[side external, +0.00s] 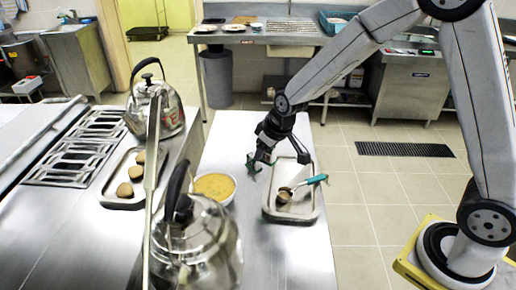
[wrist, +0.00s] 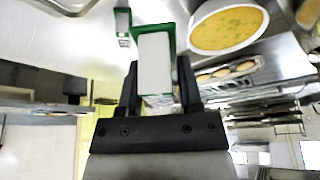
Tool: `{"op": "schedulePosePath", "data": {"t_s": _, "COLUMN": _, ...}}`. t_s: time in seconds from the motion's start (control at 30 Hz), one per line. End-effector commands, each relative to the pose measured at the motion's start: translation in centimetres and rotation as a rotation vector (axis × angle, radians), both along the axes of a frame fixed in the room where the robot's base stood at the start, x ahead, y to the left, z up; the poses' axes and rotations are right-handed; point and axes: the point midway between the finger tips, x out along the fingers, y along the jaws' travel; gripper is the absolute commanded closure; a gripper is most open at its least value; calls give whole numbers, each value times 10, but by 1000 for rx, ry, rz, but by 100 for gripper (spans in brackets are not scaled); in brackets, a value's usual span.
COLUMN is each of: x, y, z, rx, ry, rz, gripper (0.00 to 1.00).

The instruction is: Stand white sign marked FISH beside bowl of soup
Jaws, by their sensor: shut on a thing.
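My gripper (side external: 263,157) is shut on a white sign with green edges, seen in the wrist view (wrist: 155,55) between the two fingers. In the side view only a small green part of the sign (side external: 252,165) shows below the fingers. No lettering can be read on it. The bowl of soup (side external: 214,188) is white with yellow-orange soup and green bits. It stands on the steel counter, left of my gripper in the side view. In the wrist view the bowl (wrist: 228,28) is just right of the sign. I cannot tell whether the sign touches the counter.
A steel tray (side external: 291,217) with a ladle with a teal handle lies right of the bowl. Two kettles (side external: 196,245) (side external: 170,115) stand on the left. A tray of buns (side external: 122,203) lies by the rack. A small green-and-white shape (wrist: 122,20), maybe a reflection, shows beside the sign.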

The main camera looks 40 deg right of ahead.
Motion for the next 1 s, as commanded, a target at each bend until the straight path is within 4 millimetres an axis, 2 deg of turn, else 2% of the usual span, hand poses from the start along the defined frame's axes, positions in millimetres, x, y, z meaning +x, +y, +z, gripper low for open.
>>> {"op": "schedulePosePath", "data": {"t_s": 1.0, "x": -96, "y": 18, "z": 3, "rx": 0, "ry": 0, "rz": 504, "gripper": 100}}
